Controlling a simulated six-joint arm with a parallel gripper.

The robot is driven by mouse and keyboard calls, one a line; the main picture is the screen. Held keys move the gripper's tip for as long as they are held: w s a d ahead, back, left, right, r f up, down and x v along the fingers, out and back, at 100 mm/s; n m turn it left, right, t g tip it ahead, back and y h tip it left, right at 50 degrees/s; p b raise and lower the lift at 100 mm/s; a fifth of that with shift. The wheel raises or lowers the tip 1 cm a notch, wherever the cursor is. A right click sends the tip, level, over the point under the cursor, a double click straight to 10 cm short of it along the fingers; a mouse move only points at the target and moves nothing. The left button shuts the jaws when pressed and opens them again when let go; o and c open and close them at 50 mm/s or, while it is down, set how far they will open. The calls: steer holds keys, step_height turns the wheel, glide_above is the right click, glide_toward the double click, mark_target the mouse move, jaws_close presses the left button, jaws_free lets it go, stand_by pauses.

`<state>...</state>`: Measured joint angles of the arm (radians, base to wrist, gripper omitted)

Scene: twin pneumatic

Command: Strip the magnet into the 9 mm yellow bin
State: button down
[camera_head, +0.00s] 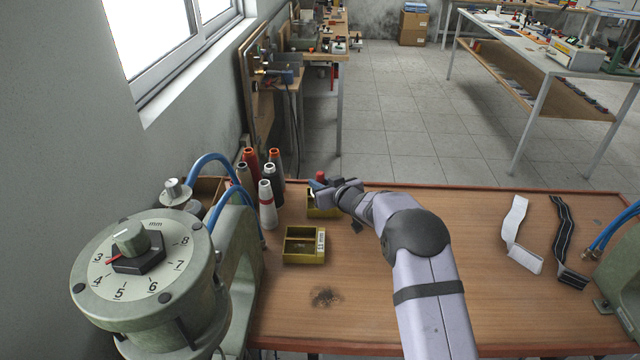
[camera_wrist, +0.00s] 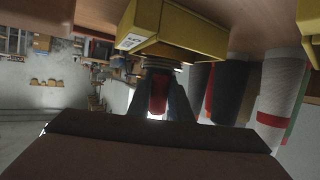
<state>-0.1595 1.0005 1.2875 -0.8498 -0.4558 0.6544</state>
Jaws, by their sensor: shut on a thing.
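My gripper (camera_head: 328,189) is at the far left of the bench, over the far yellow bin (camera_head: 314,211), which it partly covers. A red piece (camera_head: 320,176) shows at the gripper's tip. In the wrist view, my gripper (camera_wrist: 160,108) is shut on a red cylinder (camera_wrist: 158,92), seemingly the magnet's handle. Grey round parts (camera_wrist: 160,65) show between it and a yellow bin (camera_wrist: 170,25) with a white label; I cannot tell whether they touch.
Thread cones (camera_head: 268,205) stand left of the bins. A green machine with a dial (camera_head: 140,275) fills the front left. White (camera_head: 516,235) and black (camera_head: 566,240) strips lie at right. The middle right of the bench is clear.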

steer(key=shift+s+f, duration=0.1)
steer(key=shift+s, duration=0.15)
steer(key=shift+s+d+b, duration=0.1)
steer(key=shift+s+b, duration=0.45)
steer(key=shift+s, duration=0.15)
steer(key=shift+s+f, duration=0.1)
steer(key=shift+s, duration=0.15)
steer(key=shift+w+r+p, duration=0.1)
steer(key=shift+r+p, duration=3.25)
steer(key=shift+r, duration=0.35)
